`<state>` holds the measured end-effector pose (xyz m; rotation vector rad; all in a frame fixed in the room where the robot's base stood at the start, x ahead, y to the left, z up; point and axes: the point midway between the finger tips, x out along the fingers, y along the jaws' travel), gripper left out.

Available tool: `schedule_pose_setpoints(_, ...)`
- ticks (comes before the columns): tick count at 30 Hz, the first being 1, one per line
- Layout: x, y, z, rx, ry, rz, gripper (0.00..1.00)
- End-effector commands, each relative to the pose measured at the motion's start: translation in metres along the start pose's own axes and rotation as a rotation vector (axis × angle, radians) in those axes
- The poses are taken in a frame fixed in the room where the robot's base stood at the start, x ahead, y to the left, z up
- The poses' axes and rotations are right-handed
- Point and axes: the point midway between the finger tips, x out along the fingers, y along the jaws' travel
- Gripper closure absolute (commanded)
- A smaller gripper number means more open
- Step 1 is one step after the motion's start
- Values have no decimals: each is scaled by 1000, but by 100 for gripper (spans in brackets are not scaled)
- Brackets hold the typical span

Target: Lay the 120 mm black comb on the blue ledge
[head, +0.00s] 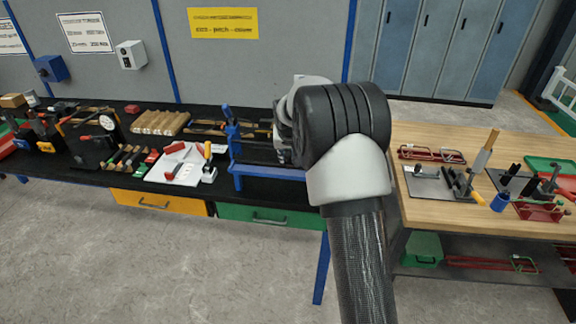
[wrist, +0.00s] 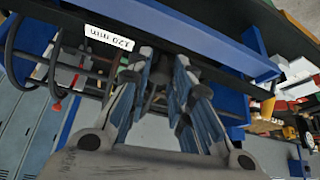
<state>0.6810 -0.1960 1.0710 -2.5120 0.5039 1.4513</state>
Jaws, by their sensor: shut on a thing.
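The black comb (wrist: 210,48) crosses the top of the wrist view as a dark bar with a white "120 mm" label (wrist: 108,38). My gripper (wrist: 162,75) is shut on it, its blue-grey fingers reaching up to the bar. The blue ledge (wrist: 190,25) runs alongside the comb, just beyond it in that view. I cannot tell whether the two touch. In the head view the blue ledge (head: 268,172) is the low rail of a blue frame on the black bench. My arm hides the gripper and most of the comb there.
Left of the frame, a white board (head: 178,165) with red-handled tools and a row of wooden blocks (head: 160,122) lie on the black bench. Right of my arm, a wooden table (head: 420,138) carries red racks and fixtures. Blue uprights (head: 233,150) flank the ledge closely.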

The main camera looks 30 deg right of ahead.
Motion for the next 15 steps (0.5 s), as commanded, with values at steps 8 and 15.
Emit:
schedule_pose_setpoints(8, 37, 0, 21, -1, 0, 0, 100)
schedule_pose_setpoints(15, 36, 0, 21, -1, 1, 0, 100)
